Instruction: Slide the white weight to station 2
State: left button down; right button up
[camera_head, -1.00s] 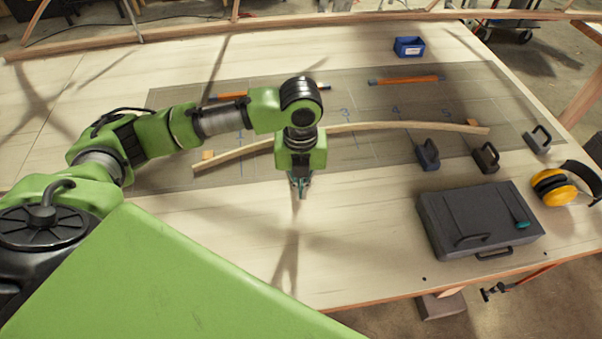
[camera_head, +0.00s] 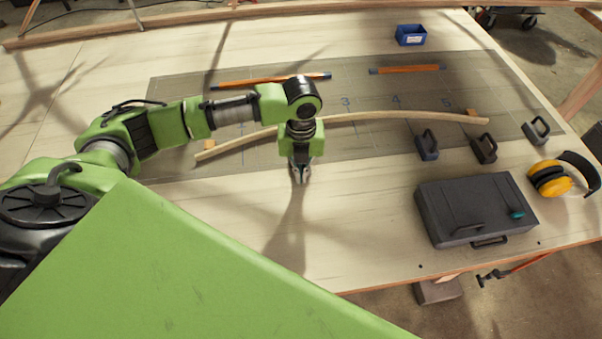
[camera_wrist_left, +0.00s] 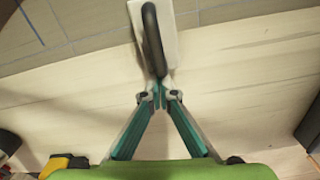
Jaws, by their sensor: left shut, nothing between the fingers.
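The white weight (camera_wrist_left: 171,38), a pale block with a black loop handle (camera_wrist_left: 151,40), shows at the top middle of the left wrist view. In the head view I cannot make it out behind my left gripper. My left gripper (camera_head: 301,176) points down at the table just in front of the bent lath (camera_head: 378,116). Its fingertips (camera_wrist_left: 158,95) are shut and empty, close to the near end of the handle; I cannot tell whether they touch it. Station numbers 3 (camera_head: 346,102), 4 (camera_head: 396,101) and 5 (camera_head: 446,103) show on the grey mat (camera_head: 215,170); number 2 is hidden by my arm.
Dark weights with handles (camera_head: 427,146) (camera_head: 484,149) (camera_head: 536,130) stand at the right. A black case (camera_head: 460,205) and yellow earmuffs (camera_head: 549,179) lie nearer the right edge. The front middle is clear.

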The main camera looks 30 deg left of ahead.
pick_arm(q)
jog(key=w+a, duration=0.1)
jog(key=w, duration=0.1)
jog(key=w+a, duration=0.1)
jog(key=w, duration=0.2)
jog(key=w+a, duration=0.2)
jog(key=shift+w, duration=0.2)
jog(key=shift+w+a, duration=0.15)
jog(key=shift+w, duration=0.05)
